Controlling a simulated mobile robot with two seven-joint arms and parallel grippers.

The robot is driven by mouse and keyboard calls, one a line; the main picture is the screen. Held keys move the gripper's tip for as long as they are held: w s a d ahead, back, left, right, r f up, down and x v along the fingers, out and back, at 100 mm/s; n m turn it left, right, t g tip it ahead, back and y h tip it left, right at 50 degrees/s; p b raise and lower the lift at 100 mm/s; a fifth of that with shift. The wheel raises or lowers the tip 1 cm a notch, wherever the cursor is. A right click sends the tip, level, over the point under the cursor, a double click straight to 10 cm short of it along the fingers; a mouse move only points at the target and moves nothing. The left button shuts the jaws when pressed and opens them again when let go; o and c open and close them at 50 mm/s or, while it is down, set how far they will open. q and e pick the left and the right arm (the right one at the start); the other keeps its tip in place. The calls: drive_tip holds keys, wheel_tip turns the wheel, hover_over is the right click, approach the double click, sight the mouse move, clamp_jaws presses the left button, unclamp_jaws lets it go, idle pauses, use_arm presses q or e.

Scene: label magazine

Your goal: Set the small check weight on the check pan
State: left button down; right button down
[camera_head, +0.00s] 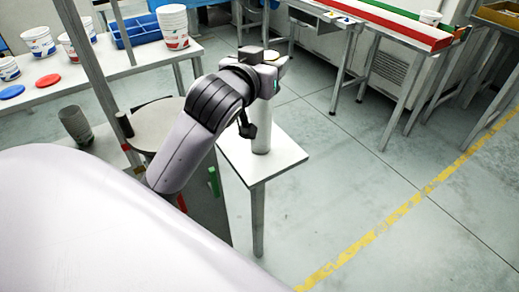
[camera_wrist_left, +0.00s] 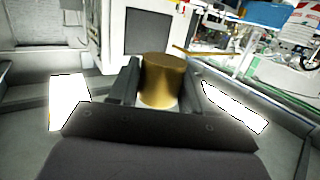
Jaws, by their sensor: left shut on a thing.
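The small check weight is a brass-coloured cylinder (camera_wrist_left: 161,80), upright between the two dark fingers of my left gripper (camera_wrist_left: 158,90) in the left wrist view. The fingers are shut on its sides. In the head view my left gripper (camera_head: 262,56) is at the end of the raised arm, above a small white table (camera_head: 283,158). The weight is hard to make out there. A white column (camera_head: 262,132) stands on that table below my wrist; its top is hidden by the arm. I cannot identify the check pan in either view. My right gripper is not in view.
A grey round-topped stand (camera_head: 155,112) and a dark cup (camera_head: 75,125) are left of my arm. A bench with white tubs (camera_head: 173,24) and a blue crate (camera_head: 138,32) stands behind. Long red-topped benches (camera_head: 400,28) are at the back right. The floor at right is clear.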

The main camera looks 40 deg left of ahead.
use_arm(q)
drive_tip(key=b, duration=0.5)
hover_over(265, 168)
wheel_tip(265, 168, down, 23)
drive_tip(key=shift+w+f, duration=0.1)
drive_tip(key=shift+f, duration=0.05)
wheel_tip(265, 168, down, 4)
drive_tip(key=shift+r+b, duration=0.25)
drive_tip(key=shift+b, duration=0.05)
drive_tip(key=shift+f, duration=0.25)
drive_tip(key=shift+f+b, duration=0.25)
drive_tip(key=shift+b, duration=0.05)
drive_tip(key=shift+c, duration=2.4)
unclamp_jaws()
drive_tip(key=shift+r, duration=0.1)
